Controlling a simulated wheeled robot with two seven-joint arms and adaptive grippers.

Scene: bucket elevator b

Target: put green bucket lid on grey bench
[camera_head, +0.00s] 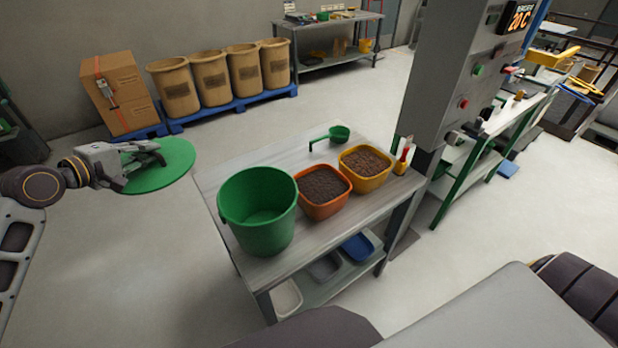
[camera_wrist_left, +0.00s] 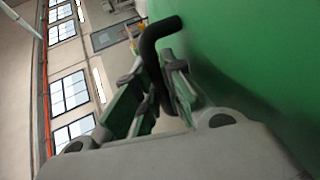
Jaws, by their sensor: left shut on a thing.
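The green bucket lid (camera_head: 165,168) is a flat green disc held in the air left of the grey bench. My left gripper (camera_head: 150,156) is shut on the lid's dark handle. In the left wrist view the black bent handle (camera_wrist_left: 152,55) sits between the fingers (camera_wrist_left: 158,95), and the lid's green face (camera_wrist_left: 255,60) fills the right side. The grey bench (camera_head: 232,172) stands in the middle of the head view. The green bucket (camera_head: 262,212) stands open on its near left part. My right gripper is not in view.
An orange bowl (camera_head: 323,192) and a yellow bowl (camera_head: 366,168), both with dark granules, stand right of the bucket. A green scoop (camera_head: 338,134) lies behind them. A grey control column (camera_head: 445,80) rises at the bench's right. The bench's back left top is clear.

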